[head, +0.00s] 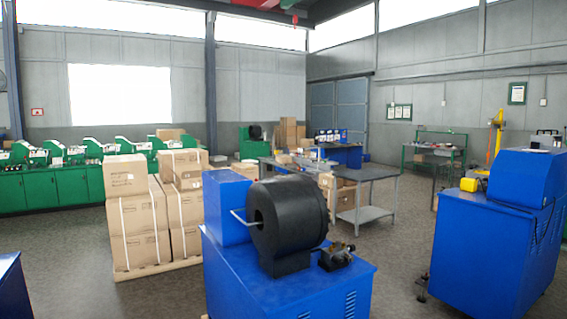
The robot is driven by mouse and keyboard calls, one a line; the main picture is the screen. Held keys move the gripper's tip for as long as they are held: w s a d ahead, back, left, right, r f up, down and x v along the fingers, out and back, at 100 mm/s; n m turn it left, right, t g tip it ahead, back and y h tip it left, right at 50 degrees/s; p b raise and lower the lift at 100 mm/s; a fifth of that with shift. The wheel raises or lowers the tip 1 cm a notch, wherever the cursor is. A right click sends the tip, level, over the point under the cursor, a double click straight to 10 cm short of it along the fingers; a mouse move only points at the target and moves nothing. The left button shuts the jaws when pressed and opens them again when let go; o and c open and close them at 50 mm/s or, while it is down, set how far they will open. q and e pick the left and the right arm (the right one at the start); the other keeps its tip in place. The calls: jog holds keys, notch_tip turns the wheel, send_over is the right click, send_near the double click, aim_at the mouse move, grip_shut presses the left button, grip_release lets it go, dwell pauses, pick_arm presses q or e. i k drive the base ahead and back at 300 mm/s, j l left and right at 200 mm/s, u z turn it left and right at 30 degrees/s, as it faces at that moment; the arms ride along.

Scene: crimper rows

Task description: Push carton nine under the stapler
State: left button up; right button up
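Several brown cartons (137,212) stand strapped in stacks on a pallet at the left of the middle. No number can be read on any of them, so I cannot tell which is carton nine. More brown cartons (340,190) sit by a grey table, partly hidden by the black crimper head. I cannot make out a stapler for certain in the head view. Neither of my grippers shows in the head view.
A blue crimper with a black round head (288,215) stands close in front. Another blue machine (497,245) stands at the right. Green machines (60,185) line the left wall. A grey table (367,173) is behind. Open floor (408,235) lies between the blue machines.

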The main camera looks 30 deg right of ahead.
aim_at(284, 160)
jog(key=i+l+z, duration=0.25)
jog(key=l+z, duration=0.25)
jog(key=i+l+z, duration=0.25)
jog(key=z, duration=0.2)
jog(key=i+l+z, duration=0.15)
jog(key=i+z, duration=0.35)
jog(key=i+l+z, duration=0.25)
jog(key=z, duration=0.2)
jog(key=i+l+z, duration=0.1)
jog(key=i+z, duration=0.65)
jog(key=z, duration=0.15)
jog(key=i+l+z, duration=0.15)
jog(key=i, duration=1.55)
jog(key=i+u, duration=0.4)
jog(key=i, duration=0.2)
jog(key=i+l+u, duration=0.1)
jog(key=i+u, duration=0.3)
jog(key=i, duration=0.15)
jog(key=i+j+u, duration=0.15)
jog(key=u, duration=0.25)
jog(key=i+u, duration=0.55)
jog(key=u, duration=0.25)
jog(key=i+u, duration=0.2)
jog(key=u, duration=0.2)
jog(key=i+u, duration=0.5)
jog(key=i, duration=0.85)
jog(key=i+l, duration=0.1)
jog(key=i, duration=1.7)
jog(key=l+z, duration=0.05)
jog(key=l, duration=0.05)
